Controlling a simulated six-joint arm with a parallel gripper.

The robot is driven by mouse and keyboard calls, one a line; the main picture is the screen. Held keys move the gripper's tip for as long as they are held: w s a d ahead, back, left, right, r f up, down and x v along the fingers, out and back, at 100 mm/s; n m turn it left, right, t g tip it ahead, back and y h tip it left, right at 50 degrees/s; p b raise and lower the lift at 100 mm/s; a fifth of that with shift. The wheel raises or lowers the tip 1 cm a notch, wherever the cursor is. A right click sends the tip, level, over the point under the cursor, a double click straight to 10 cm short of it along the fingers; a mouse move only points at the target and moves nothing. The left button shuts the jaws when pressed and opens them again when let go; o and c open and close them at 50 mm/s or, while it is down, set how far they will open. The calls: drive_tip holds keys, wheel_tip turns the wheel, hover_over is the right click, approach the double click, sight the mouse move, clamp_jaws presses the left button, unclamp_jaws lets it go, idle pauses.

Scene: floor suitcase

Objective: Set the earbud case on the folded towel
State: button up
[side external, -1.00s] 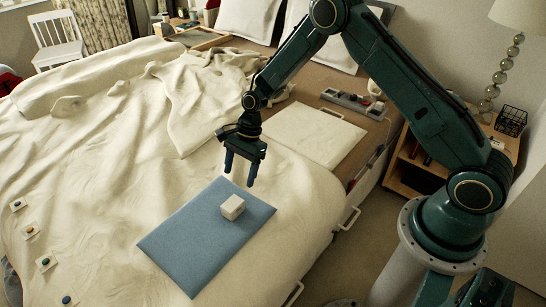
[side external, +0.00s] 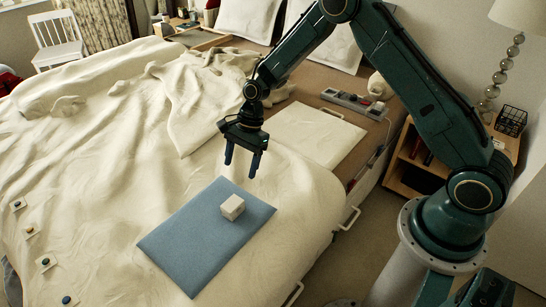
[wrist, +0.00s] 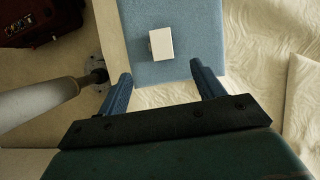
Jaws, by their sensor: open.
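The earbud case is a small white box (side external: 232,207) resting on the folded blue towel (side external: 185,247), toward its right side. In the wrist view the case (wrist: 161,44) lies flat on the towel (wrist: 185,15), beyond my fingertips and apart from them. My gripper (side external: 242,172) is open and empty. It hangs above the bed near the towel's back edge, clear of the case. Its two blue fingers also show in the wrist view (wrist: 160,72), with nothing between them.
The towel lies on a rumpled cream bedspread (side external: 100,190) near the bed's edge. A flat cream board (side external: 318,135) lies behind my gripper. Several small items sit along the bed's left side (side external: 45,263). A wooden nightstand (side external: 415,170) stands beside my arm.

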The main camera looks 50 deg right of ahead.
drive_tip(key=s+d+r+n+t+h, duration=0.15)
drive_tip(key=s+r+n, duration=0.3)
drive_tip(key=r, duration=0.65)
drive_tip(key=s+d+r+n+t+h, duration=0.15)
drive_tip(key=s+r+n, duration=0.35)
drive_tip(key=r, duration=0.7)
drive_tip(key=s+d+r+n+t, duration=0.1)
drive_tip(key=s+d+r+n, duration=0.1)
drive_tip(key=s, duration=0.9)
drive_tip(key=s+d+r+n+t+h, duration=0.1)
drive_tip(key=s+r+n, duration=0.3)
drive_tip(key=s, duration=0.7)
drive_tip(key=shift+d+r+n+t, duration=0.3)
drive_tip(key=shift+d+n, duration=0.15)
drive_tip(key=shift+n, duration=0.2)
